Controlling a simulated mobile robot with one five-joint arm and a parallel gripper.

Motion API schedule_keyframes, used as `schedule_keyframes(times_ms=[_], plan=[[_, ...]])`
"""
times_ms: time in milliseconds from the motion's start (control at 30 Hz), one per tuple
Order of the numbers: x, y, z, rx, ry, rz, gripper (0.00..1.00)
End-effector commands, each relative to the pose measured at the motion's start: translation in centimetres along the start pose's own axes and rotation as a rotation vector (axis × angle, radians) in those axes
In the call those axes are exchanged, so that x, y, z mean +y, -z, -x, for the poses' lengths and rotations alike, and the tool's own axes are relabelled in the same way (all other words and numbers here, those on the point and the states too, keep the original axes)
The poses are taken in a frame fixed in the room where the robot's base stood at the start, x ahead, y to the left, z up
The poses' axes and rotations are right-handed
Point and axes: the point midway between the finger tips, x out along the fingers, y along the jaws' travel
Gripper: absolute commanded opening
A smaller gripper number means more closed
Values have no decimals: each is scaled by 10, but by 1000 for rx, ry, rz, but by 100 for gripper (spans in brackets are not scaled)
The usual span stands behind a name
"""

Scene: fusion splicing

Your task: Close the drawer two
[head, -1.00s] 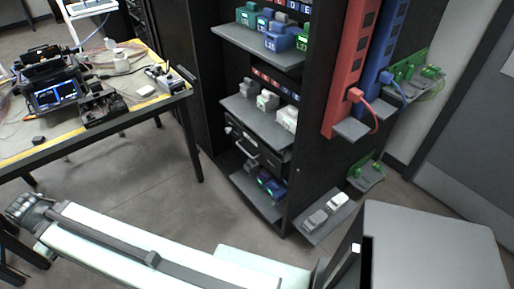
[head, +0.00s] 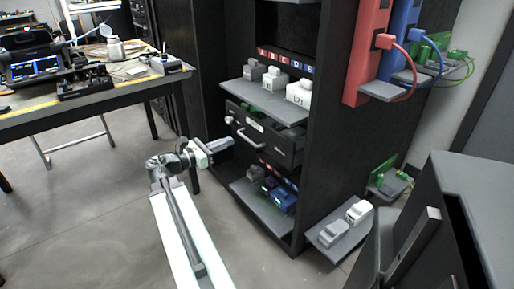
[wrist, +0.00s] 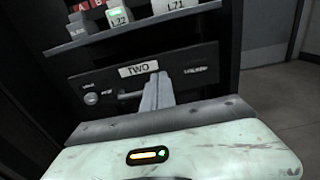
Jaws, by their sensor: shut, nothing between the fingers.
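Drawer two (head: 285,150) is a dark drawer in the black cabinet, partly pulled out, with green items showing inside its open top in the head view. The wrist view shows its front (wrist: 195,83) with a white label reading TWO (wrist: 138,69) and a bar handle (wrist: 131,95). My gripper (head: 229,142) is shut and empty, just in front of the drawer front. In the wrist view its fingertips (wrist: 157,77) overlap the front below and right of the label and hide part of the handle. I cannot tell whether they touch.
A shelf (head: 262,97) with grey and white blocks sits above the drawer. A lower shelf (head: 252,204) holds blue pieces. A workbench (head: 40,122) stands at the left. The floor (head: 100,215) between bench and cabinet is clear.

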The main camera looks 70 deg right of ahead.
Motion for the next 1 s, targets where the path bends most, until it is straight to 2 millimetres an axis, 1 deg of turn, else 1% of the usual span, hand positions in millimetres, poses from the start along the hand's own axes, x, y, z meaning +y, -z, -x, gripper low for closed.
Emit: schedule_keyframes(times_ms=[167,267,367,700,833,1000], plan=[[-1,-4,-4,-12,3,14,0],[-1,-4,-15,-11,6,13,0],[-1,-4,-33,-11,6,12,0],[0,-4,-106,-9,4,10,0],[0,-4,-126,-9,2,10,0],[0,-4,-139,-9,1,10,0]])
